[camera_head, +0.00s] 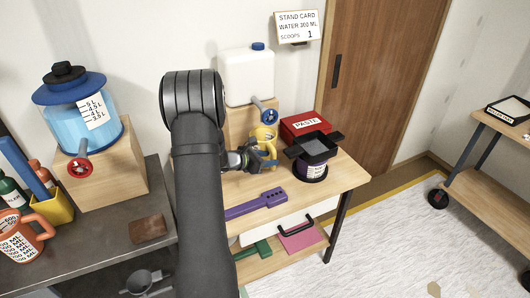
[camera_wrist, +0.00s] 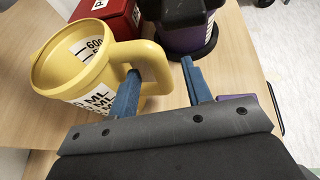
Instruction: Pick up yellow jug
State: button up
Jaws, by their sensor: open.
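The yellow jug (camera_head: 262,135) stands upright on the wooden table, below the tap of the white canister in the head view. In the wrist view the yellow jug (camera_wrist: 88,62) shows its open mouth, volume marks and a handle (camera_wrist: 150,60) on its right side. My gripper (camera_wrist: 160,75) is open, with one blue finger at the jug's handle, overlapping it in the picture, and the other finger to the right of the handle. Contact cannot be told. In the head view my gripper (camera_head: 246,158) is beside the jug, and my arm hides part of the table.
A dark-lidded purple tub (camera_head: 312,163) and a red paste box (camera_head: 304,125) stand right of the jug. A purple tool (camera_head: 255,204) lies in front. The white canister (camera_head: 246,75) sits on a wooden block behind. An orange jug (camera_head: 25,240) stands on the left bench.

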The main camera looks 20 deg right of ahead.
aim_at(273, 168)
jog(key=x, duration=0.3)
jog(key=shift+d+f, duration=0.1)
grip_shut()
